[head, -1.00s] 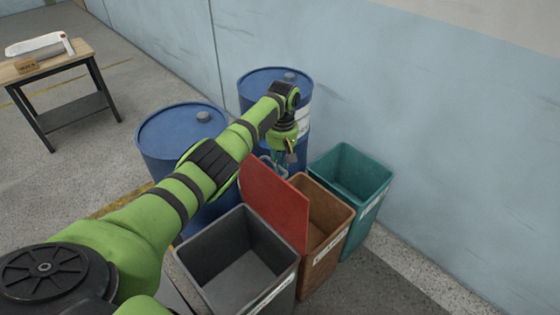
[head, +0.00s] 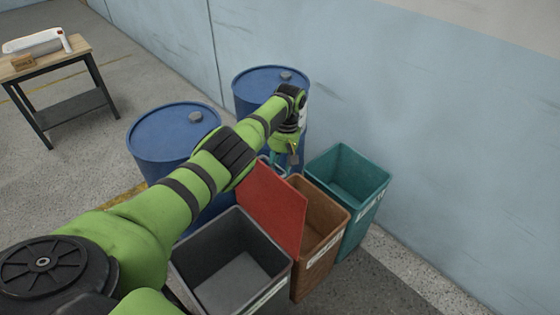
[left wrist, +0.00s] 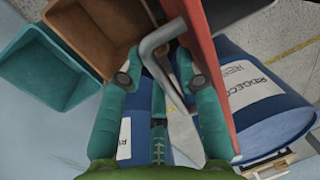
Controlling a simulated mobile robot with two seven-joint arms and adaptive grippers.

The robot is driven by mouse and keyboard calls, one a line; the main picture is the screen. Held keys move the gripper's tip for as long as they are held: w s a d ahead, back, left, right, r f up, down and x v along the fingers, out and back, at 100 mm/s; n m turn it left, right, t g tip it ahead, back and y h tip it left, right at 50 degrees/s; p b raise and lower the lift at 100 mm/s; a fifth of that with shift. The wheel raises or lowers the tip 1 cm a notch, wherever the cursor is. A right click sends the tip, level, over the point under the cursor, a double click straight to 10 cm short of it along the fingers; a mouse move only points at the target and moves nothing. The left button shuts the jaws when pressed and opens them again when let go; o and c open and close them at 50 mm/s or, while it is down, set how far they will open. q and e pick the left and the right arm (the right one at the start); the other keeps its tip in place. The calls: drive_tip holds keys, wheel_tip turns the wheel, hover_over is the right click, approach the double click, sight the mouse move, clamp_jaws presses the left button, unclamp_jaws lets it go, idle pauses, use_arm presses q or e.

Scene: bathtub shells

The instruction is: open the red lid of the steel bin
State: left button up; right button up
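The red lid (head: 272,205) stands up steeply between the dark grey bin (head: 192,283) and the brown bin (head: 322,262). It also shows edge-on in the left wrist view (left wrist: 209,75). I cannot tell which bin it is hinged to. My left gripper (head: 285,163) is at the far upper end of the lid, over the brown bin's back side. In the left wrist view its teal fingers (left wrist: 157,62) are apart, with a bent grey bar handle (left wrist: 158,42) between them. The right finger is close beside the lid. Contact with the handle is unclear. My right gripper is not in view.
A teal bin (head: 375,190) stands right of the brown bin, near the blue wall (head: 450,150). Two blue drums (head: 165,125) (head: 262,78) stand behind the bins, close to my left arm. A small table (head: 85,62) is at the far left, with open floor before it.

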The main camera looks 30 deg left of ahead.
use_arm(q)
wheel_tip(320, 180, up, 12)
drive_tip(key=w, duration=0.2)
drive_tip(key=shift+w+d, duration=0.15)
drive_tip(key=shift+w, duration=0.1)
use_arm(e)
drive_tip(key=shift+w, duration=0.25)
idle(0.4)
